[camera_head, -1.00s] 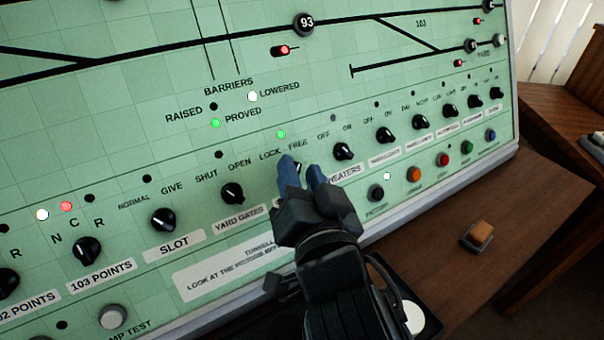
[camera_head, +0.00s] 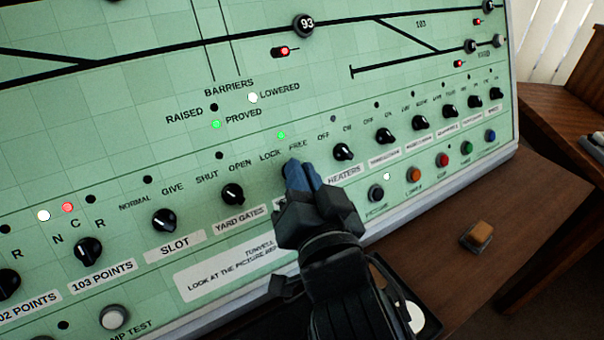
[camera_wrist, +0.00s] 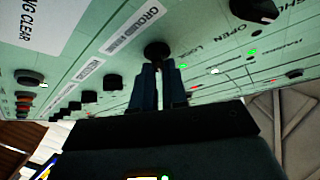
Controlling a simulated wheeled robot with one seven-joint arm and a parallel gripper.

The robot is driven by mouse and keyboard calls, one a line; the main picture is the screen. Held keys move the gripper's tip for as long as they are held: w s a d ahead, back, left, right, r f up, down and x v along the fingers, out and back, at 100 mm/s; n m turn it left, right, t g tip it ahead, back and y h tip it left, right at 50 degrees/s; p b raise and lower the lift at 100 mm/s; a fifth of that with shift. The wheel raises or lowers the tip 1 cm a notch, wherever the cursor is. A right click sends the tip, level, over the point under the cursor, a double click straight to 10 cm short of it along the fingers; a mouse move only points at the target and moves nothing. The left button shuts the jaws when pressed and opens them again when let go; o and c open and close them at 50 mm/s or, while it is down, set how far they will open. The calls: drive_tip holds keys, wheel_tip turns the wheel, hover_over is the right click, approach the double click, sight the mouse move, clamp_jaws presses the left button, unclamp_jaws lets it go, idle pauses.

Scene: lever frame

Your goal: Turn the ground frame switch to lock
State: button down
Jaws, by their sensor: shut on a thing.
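The ground frame switch (camera_wrist: 157,50) is a black rotary knob on the green panel, with LOCK and FREE printed above it in the head view. In the wrist view its label reads GROUND FRAME. My gripper (camera_head: 299,170) has its blue fingers shut on this knob. The fingers (camera_wrist: 159,70) also reach up to it in the wrist view. In the head view the fingers hide most of the knob, so I cannot tell where its pointer stands. A green lamp (camera_head: 281,136) is lit above the LOCK and FREE lettering.
The yard gates knob (camera_head: 232,194) is close on the left and the heaters knob (camera_head: 343,152) close on the right. Coloured push buttons (camera_head: 414,174) line the panel's lower right. A small box with an orange top (camera_head: 481,233) sits on the wooden desk (camera_head: 540,205).

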drive_tip(key=shift+n+y, duration=0.7)
drive_tip(key=shift+n, duration=0.4)
drive_tip(key=n+y+b, duration=0.1)
drive_tip(key=n, duration=0.1)
drive_tip(key=shift+f+n+g+y, duration=0.15)
drive_tip(key=shift+n+g+y, duration=0.15)
drive_tip(key=shift+n+y, duration=0.1)
drive_tip(key=n+y+b, duration=0.1)
drive_tip(key=b, duration=0.1)
drive_tip(key=n+b, duration=0.2)
drive_tip(key=n+g+y+b, duration=0.1)
drive_tip(key=n+b, duration=0.1)
drive_tip(key=shift+d+f+y, duration=0.15)
drive_tip(key=shift+f+y, duration=0.1)
drive_tip(key=shift+y, duration=0.05)
drive_tip(key=n+g+y+b, duration=0.1)
drive_tip(key=n+b, duration=0.3)
drive_tip(key=shift+w+r+g+y, duration=0.1)
drive_tip(key=shift+g+y, duration=0.3)
drive_tip(key=n+g+b, duration=0.1)
drive_tip(key=n+y+b, duration=0.1)
drive_tip(key=n, duration=0.1)
drive_tip(key=n+g+b, duration=0.1)
drive_tip(key=shift+r+g, duration=0.25)
drive_tip(key=shift+g, duration=0.05)
drive_tip(key=shift+n+y, duration=0.3)
drive_tip(key=shift+n, duration=0.2)
drive_tip(key=c, duration=1.2)
unclamp_jaws()
drive_tip(key=shift+o, duration=0.2)
